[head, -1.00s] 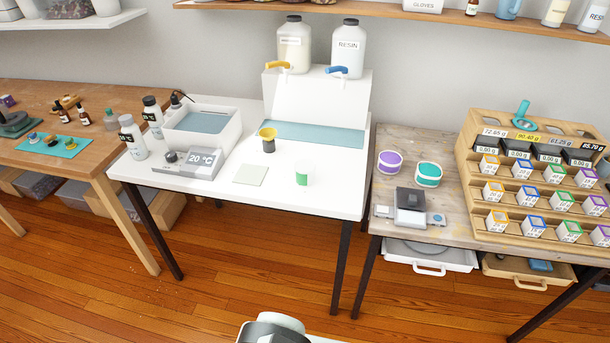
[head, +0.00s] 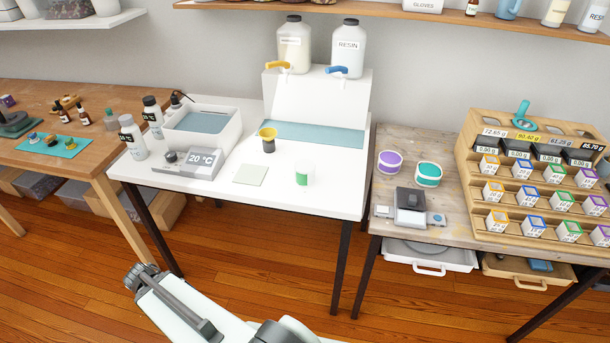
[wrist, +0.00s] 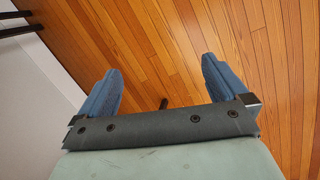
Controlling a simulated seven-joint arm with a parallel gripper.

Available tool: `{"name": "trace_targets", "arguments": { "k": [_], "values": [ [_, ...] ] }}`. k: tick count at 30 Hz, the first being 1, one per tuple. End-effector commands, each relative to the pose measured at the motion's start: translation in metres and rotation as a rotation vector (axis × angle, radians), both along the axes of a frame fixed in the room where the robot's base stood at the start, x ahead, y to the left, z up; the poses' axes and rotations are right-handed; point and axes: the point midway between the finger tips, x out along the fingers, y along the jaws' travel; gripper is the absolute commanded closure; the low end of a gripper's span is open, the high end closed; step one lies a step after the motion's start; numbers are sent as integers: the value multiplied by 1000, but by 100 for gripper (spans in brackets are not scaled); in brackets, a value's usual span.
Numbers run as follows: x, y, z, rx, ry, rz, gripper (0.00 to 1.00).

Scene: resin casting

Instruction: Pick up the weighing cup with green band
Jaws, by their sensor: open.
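The weighing cup with green band (head: 304,173) is a small white cup with a green patch on its side. It stands upright near the front right of the white table in the head view. My gripper (wrist: 160,85) shows in the wrist view with its two blue fingers apart and nothing between them but wooden floor beyond. In the head view my arm is low at the bottom, in front of the white table and well short of the cup; the fingers are not seen there. The cup does not show in the wrist view.
On the white table (head: 322,203), a yellow-topped dark cup (head: 268,139) and a pale square tile (head: 250,175) stand left of the green-banded cup. A water bath (head: 203,128) stands further left, and dispensers (head: 346,50) behind. A scale (head: 411,206) stands on the right table.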

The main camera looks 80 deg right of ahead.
Motion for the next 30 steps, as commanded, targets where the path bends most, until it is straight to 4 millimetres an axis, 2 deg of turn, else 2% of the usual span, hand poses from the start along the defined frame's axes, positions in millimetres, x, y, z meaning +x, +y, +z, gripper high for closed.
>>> {"name": "trace_targets", "arguments": {
  "k": [1, 7, 14, 23, 27, 30],
  "values": [
    [4, -17, 13, -22, -19, -20, 0],
    [10, -78, 63, -110, -81, -93, 0],
    [2, -148, 126, -220, -141, -182, 0],
    [-33, -232, 214, -375, -200, -306, 0],
    [-59, -270, 255, -434, -214, -375, 0],
    [-82, -295, 276, -432, -210, -431, 0]
  ]
}}
